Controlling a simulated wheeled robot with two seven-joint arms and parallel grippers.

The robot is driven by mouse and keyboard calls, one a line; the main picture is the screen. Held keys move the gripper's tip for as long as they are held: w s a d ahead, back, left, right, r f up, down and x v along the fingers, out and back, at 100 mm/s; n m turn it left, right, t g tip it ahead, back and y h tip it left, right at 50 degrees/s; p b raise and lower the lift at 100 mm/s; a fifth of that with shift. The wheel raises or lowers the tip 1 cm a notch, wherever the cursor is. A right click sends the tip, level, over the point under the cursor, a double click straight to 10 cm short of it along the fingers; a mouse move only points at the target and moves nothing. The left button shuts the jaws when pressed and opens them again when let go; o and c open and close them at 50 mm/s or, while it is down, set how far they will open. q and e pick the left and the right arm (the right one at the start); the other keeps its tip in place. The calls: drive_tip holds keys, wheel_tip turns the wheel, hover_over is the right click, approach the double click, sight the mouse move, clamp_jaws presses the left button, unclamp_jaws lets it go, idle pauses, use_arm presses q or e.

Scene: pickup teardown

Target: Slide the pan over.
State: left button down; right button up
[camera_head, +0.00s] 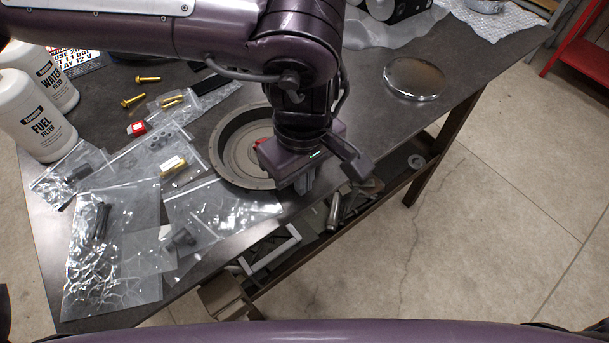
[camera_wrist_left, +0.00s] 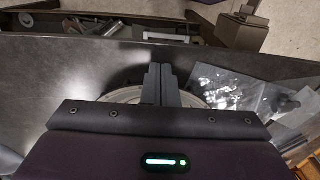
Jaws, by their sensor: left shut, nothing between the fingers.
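The pan (camera_head: 228,142) is a round dark pan with a flat rim and a lighter inside. It sits on the dark table near its front edge. My left gripper (camera_head: 305,186) is over the right side of the pan and hides part of it. In the left wrist view the fingers (camera_wrist_left: 161,70) are together with nothing between them, and slivers of the pan's rim (camera_wrist_left: 122,95) show on both sides of them. I cannot tell whether the fingers touch the pan. My right gripper is not in view.
Plastic bags (camera_head: 112,250) of small parts lie left of the pan. White filter bottles (camera_head: 38,118) stand at the far left. A round metal disc (camera_head: 414,78) lies at the right on the table (camera_head: 445,45). The table between pan and disc is mostly clear. A shelf with tools is below the front edge.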

use_arm(q)
drive_tip(key=shift+s+d, duration=0.4)
drive_tip(key=shift+s, duration=0.1)
drive_tip(key=shift+s+d, duration=0.4)
drive_tip(key=shift+s, duration=0.2)
drive_tip(key=shift+s+d, duration=0.4)
drive_tip(key=shift+s, duration=0.2)
wheel_tip(320, 180, up, 10)
drive_tip(key=shift+w+p, duration=0.2)
drive_tip(key=shift+p, duration=0.1)
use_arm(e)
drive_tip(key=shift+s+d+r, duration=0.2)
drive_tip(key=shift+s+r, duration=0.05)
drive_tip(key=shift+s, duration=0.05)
use_arm(q)
drive_tip(key=shift+a, duration=0.1)
